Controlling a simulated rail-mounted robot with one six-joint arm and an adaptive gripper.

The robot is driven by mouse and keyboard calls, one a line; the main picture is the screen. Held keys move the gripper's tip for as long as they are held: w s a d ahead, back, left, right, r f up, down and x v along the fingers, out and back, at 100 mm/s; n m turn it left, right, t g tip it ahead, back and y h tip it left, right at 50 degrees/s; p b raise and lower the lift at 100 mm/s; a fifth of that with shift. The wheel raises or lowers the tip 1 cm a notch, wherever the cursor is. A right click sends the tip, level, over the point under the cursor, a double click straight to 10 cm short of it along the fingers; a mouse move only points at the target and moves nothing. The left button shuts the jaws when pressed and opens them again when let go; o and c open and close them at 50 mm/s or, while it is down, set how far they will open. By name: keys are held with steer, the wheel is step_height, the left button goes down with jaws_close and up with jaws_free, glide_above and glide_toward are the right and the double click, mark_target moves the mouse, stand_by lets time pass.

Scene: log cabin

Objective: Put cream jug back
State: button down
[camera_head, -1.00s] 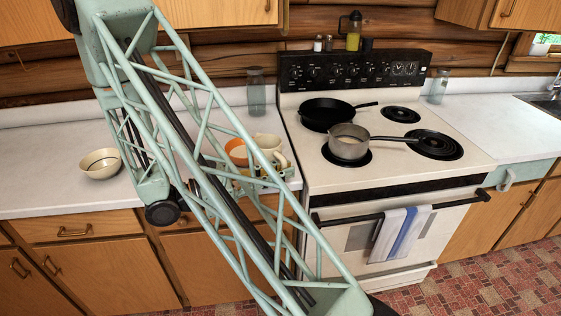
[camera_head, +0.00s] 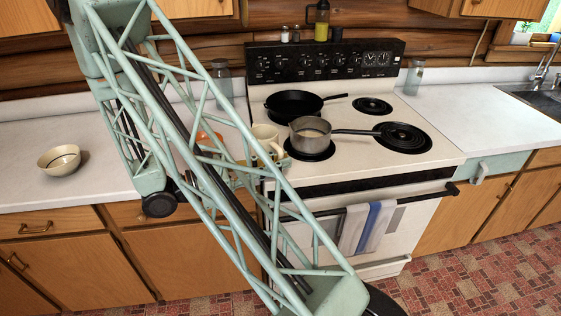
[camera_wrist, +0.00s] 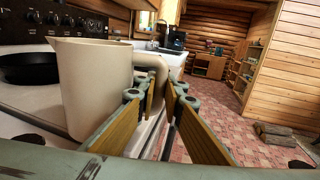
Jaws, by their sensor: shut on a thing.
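The cream jug (camera_wrist: 95,90) is large and upright at left in the wrist view, with its spout to the left and its handle to the right. My gripper (camera_wrist: 160,88) is shut on the handle with its wood-faced fingers. In the head view the jug (camera_head: 265,135) shows beside the stove's left front burner, partly behind my arm's lattice. I cannot tell whether its base touches the stove or is above it. My gripper is mostly hidden behind the arm in the head view.
A saucepan (camera_head: 311,132) stands on the left front burner, close to the jug, and a black frying pan (camera_head: 293,104) is behind it. An orange vessel (camera_head: 208,140) shows through the lattice on the left counter. A bowl (camera_head: 59,159) sits farther left. The right counter (camera_head: 450,120) is largely clear.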

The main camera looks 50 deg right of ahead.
steer(key=shift+w+t, duration=0.2)
steer(key=shift+t, duration=0.1)
steer(key=w+a+n+t+y, duration=0.3)
steer(key=w+a+n+t, duration=0.3)
steer(key=w+a+t, duration=0.2)
steer(key=w+a+n+t+y, duration=0.3)
steer(key=w+a+n+t, duration=0.3)
steer(key=w+a, duration=0.6)
steer(key=w+a+f+n+t+y, duration=0.1)
steer(key=w+a+n+t+y, duration=0.2)
steer(key=w+a+n+t, duration=0.3)
steer(key=shift+w+a+n+t, duration=0.15)
steer(key=shift+w+a+t, duration=0.55)
steer(key=shift+w, duration=1.1)
steer(key=shift+w+a+n+t, duration=0.1)
steer(key=shift+w+a+t, duration=0.6)
steer(key=shift+w, duration=1.1)
steer(key=shift+w+a+n+t, duration=0.15)
steer(key=shift+w+a+t, duration=0.55)
steer(key=shift+w, duration=1.1)
steer(key=shift+w+a+n+t+y, duration=0.3)
steer(key=shift+w+a+n+y, duration=0.2)
steer(key=shift+w+a+y, duration=0.4)
steer(key=shift+w+r+p, duration=0.2)
steer(key=shift+r+p, duration=0.2)
steer(key=shift+r, duration=0.05)
step_height(320, 180, up, 13)
steer(key=p, duration=1.3)
steer(key=shift+r, duration=0.2)
